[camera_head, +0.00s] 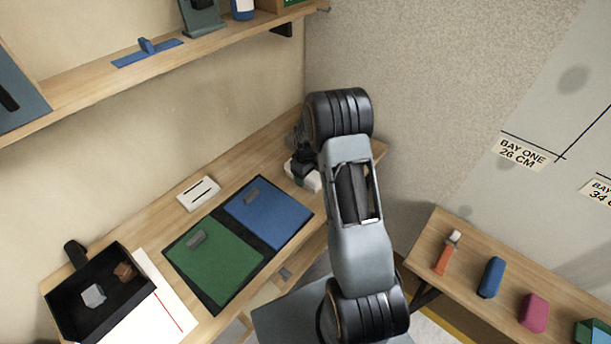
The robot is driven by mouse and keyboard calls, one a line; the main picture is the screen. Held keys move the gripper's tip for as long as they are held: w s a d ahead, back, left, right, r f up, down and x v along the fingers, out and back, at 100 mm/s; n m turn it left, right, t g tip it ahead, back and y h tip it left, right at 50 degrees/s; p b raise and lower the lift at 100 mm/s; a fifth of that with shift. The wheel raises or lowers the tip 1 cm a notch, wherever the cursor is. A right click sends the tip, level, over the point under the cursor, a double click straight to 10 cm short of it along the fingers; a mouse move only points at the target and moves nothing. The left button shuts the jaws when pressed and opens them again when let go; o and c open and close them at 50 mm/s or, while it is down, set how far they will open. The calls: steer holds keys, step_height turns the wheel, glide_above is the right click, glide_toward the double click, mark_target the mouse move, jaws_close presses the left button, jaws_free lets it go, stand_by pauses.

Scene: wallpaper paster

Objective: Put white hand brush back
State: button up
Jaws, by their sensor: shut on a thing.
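The white hand brush (300,178) is at the far right end of the wooden bench, mostly hidden behind my gripper and arm. Only its pale lower part shows. My gripper (303,162) is dark, points downward and is shut on the brush. I cannot tell whether the brush touches the bench top or is held a little above it.
On the bench (205,322) are a white block with a dark slot (198,193), green (214,250) and blue (268,212) panels on a black mat, and a black tray (62,312) with small pieces. A shelf (80,80) hangs above; a right-hand ledge (437,228) holds several items.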

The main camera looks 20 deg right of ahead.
steer(key=shift+f, duration=0.15)
steer(key=shift+f+b, duration=0.4)
steer(key=o, duration=0.9)
steer(key=shift+o, duration=0.2)
steer(key=shift+r+p, duration=0.4)
steer(key=shift+r, duration=0.1)
step_height(320, 180, up, 13)
steer(key=b, duration=0.1)
steer(key=s+a+r+m+t, duration=0.2)
steer(key=s+a+r, duration=0.4)
steer(key=s+r, duration=0.3)
steer(key=s+a+m+t, duration=0.1)
steer(key=s+a, duration=0.4)
steer(key=s, duration=0.8)
steer(key=shift+r+m+t, duration=0.3)
steer(key=shift+m, duration=0.6)
